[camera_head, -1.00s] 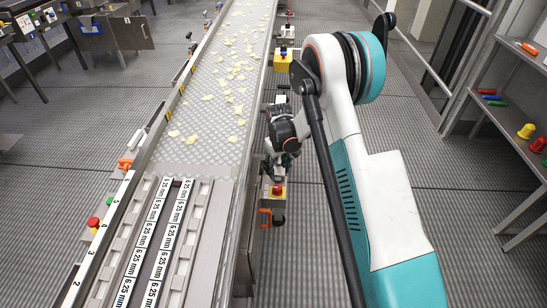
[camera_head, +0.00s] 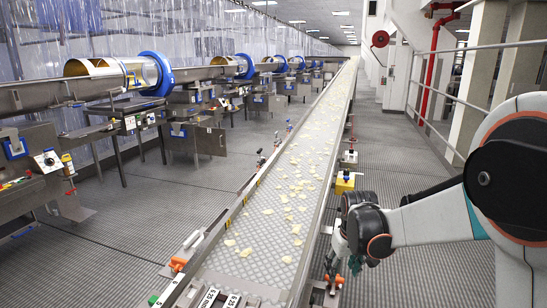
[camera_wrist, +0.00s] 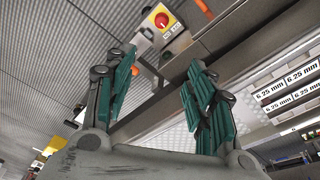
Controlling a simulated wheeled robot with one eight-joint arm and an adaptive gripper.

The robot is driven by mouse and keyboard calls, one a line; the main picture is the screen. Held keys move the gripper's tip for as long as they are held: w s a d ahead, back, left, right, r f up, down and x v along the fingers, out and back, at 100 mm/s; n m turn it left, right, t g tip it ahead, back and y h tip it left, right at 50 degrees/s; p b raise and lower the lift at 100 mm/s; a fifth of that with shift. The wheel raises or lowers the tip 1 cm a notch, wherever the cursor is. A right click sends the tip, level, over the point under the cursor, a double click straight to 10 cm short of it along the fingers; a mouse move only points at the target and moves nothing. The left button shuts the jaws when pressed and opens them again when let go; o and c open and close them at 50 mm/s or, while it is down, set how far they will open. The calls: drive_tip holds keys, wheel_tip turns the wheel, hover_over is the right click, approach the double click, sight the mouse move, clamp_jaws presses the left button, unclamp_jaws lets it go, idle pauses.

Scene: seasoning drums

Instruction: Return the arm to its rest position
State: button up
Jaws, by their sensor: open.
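My arm (camera_head: 430,222) comes in from the right edge in the head view and reaches left to the side of the conveyor. My gripper (camera_head: 343,268) hangs at its end, pointing down beside the conveyor's right rail. In the wrist view my gripper (camera_wrist: 158,72) has its two green-padded fingers spread wide apart, with nothing between them. A red button on a yellow plate (camera_wrist: 162,20) sits on a grey box just beyond the fingers. The fingertips are small and partly hidden in the head view.
The conveyor (camera_head: 290,215) with scattered yellow chips runs away from me. Blue-ringed seasoning drums (camera_head: 155,73) stand in a row at the left. A yellow box (camera_head: 345,182) is on the conveyor's right side. A railing (camera_head: 450,100) is at the right; the grated aisle (camera_head: 395,145) between is clear.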

drive_tip(key=s+r+t, duration=0.1)
drive_tip(key=s+r, duration=0.6)
drive_tip(key=s+r+m+t, duration=0.1)
drive_tip(key=s+r+t, duration=0.1)
drive_tip(key=s, duration=0.8)
drive_tip(key=s+r+m+t, duration=0.1)
drive_tip(key=s+r, duration=0.2)
drive_tip(key=s, duration=0.7)
drive_tip(key=shift+s+r+m+t, duration=0.25)
drive_tip(key=shift+m+t, duration=0.05)
drive_tip(key=shift+t, duration=0.1)
